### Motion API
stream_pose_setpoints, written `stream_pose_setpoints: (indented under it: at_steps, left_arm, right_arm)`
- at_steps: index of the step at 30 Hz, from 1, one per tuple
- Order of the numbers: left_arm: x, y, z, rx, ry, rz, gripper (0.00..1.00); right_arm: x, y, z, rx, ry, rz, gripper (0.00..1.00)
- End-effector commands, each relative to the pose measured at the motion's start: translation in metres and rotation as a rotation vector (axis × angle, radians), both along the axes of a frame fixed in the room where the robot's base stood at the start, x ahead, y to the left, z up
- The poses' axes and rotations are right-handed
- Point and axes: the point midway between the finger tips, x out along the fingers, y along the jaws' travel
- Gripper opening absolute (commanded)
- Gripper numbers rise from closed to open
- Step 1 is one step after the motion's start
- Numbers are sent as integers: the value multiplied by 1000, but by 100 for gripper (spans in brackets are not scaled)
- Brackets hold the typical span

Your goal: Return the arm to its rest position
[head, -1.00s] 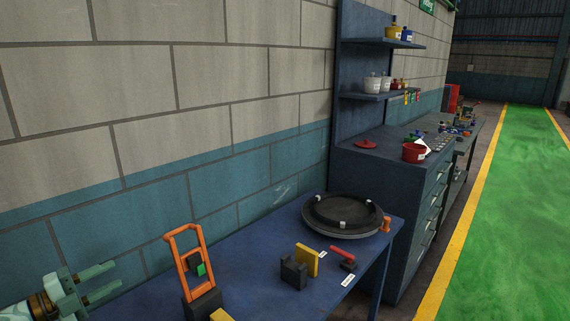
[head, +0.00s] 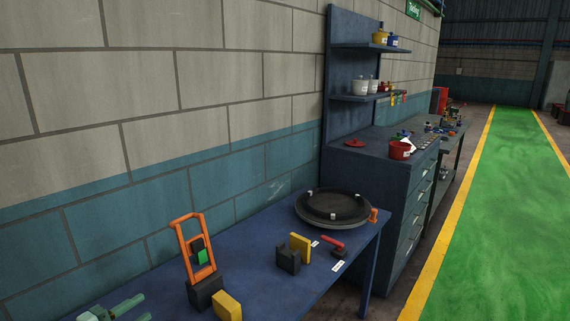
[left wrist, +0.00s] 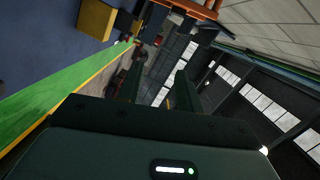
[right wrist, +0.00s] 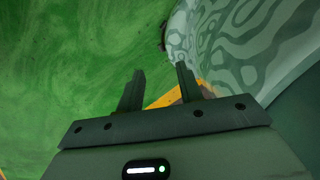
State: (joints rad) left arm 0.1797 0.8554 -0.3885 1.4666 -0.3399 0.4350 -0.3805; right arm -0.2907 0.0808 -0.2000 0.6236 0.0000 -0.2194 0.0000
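My left gripper (head: 132,310) shows at the bottom left of the head view, cut by the lower edge. Its pale green fingers stand apart over the near end of the blue bench (head: 265,240). The left wrist view (left wrist: 155,88) shows its fingers apart with nothing between them. My right gripper (right wrist: 160,85) shows only in the right wrist view, fingers apart and empty, with green floor behind. A black capstan drum (head: 333,208) sits on the far end of the bench, well away from the left gripper.
An orange frame (head: 181,242) on a black block and a yellow block (head: 227,306) stand on the bench near the left gripper. A red-handled tool (head: 331,243) lies near the drum. A drawer cabinet (head: 395,215) stands beyond. The green aisle (head: 505,200) is clear.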

Motion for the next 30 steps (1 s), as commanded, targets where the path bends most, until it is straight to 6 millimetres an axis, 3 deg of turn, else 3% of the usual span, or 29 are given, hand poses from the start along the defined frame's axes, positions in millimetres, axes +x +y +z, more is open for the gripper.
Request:
stream_pose_setpoints:
  at_steps: [7,12,20,30]
  left_arm:
    - [-36,-63,-43,-75,156,207,36]
    - [-95,-88,-64,-131,364,480,36]
    - [-175,-80,-69,-141,604,783,36]
    - [-265,-58,-57,-108,828,1060,36]
  right_arm:
    - [-11,-1,0,-1,16,0,36]
    - [-11,0,0,-1,15,0,36]
    - [-11,0,0,-1,15,0,36]
    - [-9,0,0,0,14,0,36]
